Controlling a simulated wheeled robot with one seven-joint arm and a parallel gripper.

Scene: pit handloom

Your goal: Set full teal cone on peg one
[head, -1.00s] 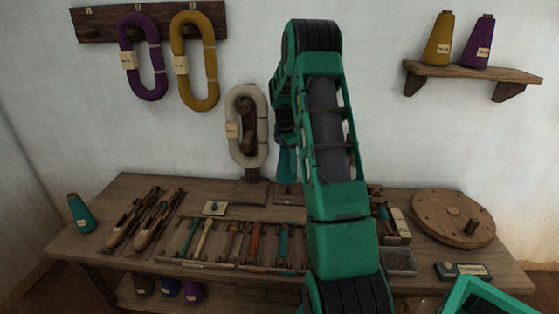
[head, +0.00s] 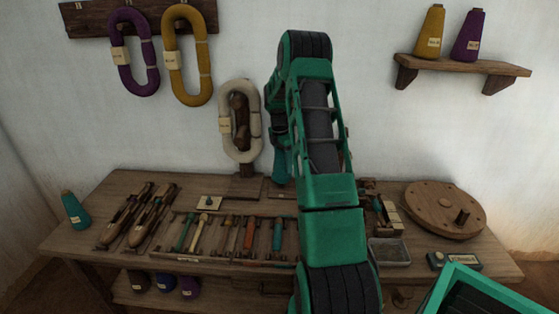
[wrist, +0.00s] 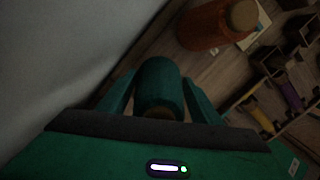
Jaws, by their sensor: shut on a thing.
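A teal cone (wrist: 160,88) is held between the two fingers of my gripper (wrist: 160,96) in the wrist view, with a tan end showing toward the camera. In the head view my arm covers most of the gripper, and a teal piece (head: 279,166), which looks like the held cone, shows left of the arm above the back of the bench. I cannot tell whether it touches anything. Another teal cone (head: 75,209) with a pale label stands at the bench's left end. I cannot make out peg one.
An orange-brown cone (wrist: 215,25) stands close by in the wrist view. A pale skein on a stand (head: 240,122) is left of my arm. Shuttles (head: 140,215), a tool rack (head: 235,236) and a round wooden disc (head: 445,209) occupy the bench (head: 110,187). The wall rises behind.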

